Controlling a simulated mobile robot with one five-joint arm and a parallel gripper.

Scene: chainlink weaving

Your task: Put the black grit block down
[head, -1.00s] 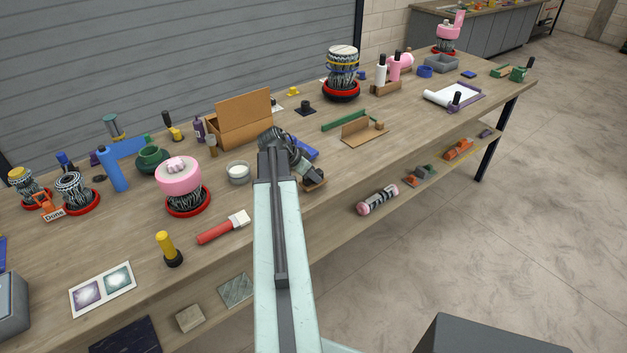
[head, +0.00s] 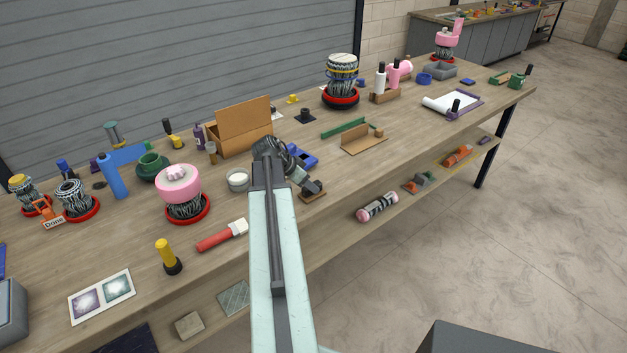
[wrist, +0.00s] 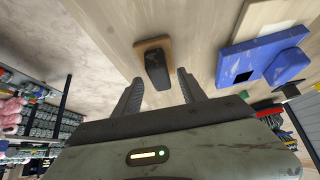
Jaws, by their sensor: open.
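The black grit block (wrist: 157,70) lies on a small brown wooden base (wrist: 146,46) at the front edge of the workbench. In the wrist view my gripper (wrist: 160,76) is open, with its two dark fingers apart, one on either side of the block's near end. I cannot tell whether either finger touches it. In the head view the brown base (head: 316,197) shows under my gripper (head: 311,184); the block there is hard to separate from my dark fingers.
A blue holder (head: 302,155) stands close behind my gripper, also large at right in the wrist view (wrist: 235,66). A white tub (head: 238,182) and an open cardboard box (head: 243,128) stand to the left. A brown stand (head: 362,142) is to the right. The bench drops off in front.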

